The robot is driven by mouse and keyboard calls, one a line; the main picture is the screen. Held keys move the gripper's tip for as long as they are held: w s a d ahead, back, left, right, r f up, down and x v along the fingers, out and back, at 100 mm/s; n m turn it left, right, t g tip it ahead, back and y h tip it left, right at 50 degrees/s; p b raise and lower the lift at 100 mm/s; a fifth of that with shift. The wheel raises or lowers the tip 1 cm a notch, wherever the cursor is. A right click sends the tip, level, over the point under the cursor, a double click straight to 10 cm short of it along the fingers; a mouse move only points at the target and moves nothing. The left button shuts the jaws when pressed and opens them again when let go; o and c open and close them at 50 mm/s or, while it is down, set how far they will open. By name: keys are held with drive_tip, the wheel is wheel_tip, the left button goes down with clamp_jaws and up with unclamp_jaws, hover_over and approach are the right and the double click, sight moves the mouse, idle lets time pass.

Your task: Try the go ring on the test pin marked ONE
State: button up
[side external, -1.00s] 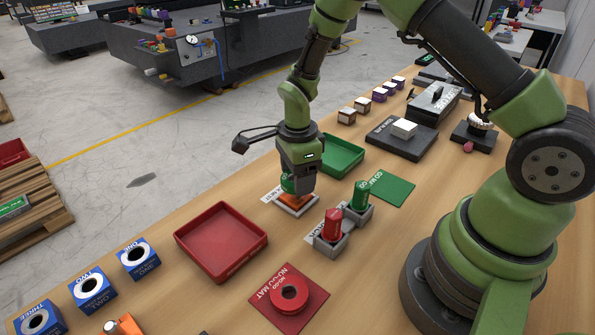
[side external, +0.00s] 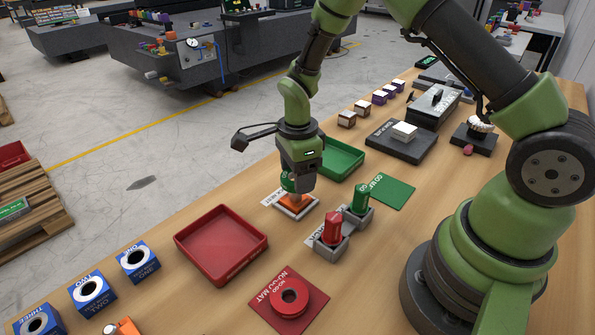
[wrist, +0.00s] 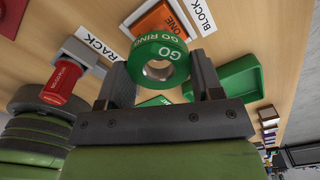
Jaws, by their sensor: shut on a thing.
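My gripper (side external: 297,184) is shut on the green go ring (side external: 287,183), pointing down. In the wrist view the ring (wrist: 140,66), lettered GO RING, sits between my two fingertips (wrist: 160,72) with its bore facing the camera. An orange test piece (side external: 296,204) marked ONE lies on a grey block just below the ring; the wrist view also shows it (wrist: 162,20), partly behind the ring. The ring looks close above the orange piece. I cannot tell whether a pin is inside the bore.
A grey rack (side external: 334,249) beside it holds a red plug (side external: 332,226) and a green plug (side external: 360,199). A red tray (side external: 222,242), green tray (side external: 342,158), green mat (side external: 390,191) and red no-go mat (side external: 266,305) bearing a red ring (side external: 289,313) surround it.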

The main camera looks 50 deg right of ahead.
drive_tip(key=shift+f, duration=0.45)
idle(0.6)
drive_tip(key=shift+r, duration=0.45)
drive_tip(key=shift+f, duration=0.6)
idle(1.7)
drive_tip(key=shift+r, duration=0.1)
drive_tip(key=shift+r, duration=1.9)
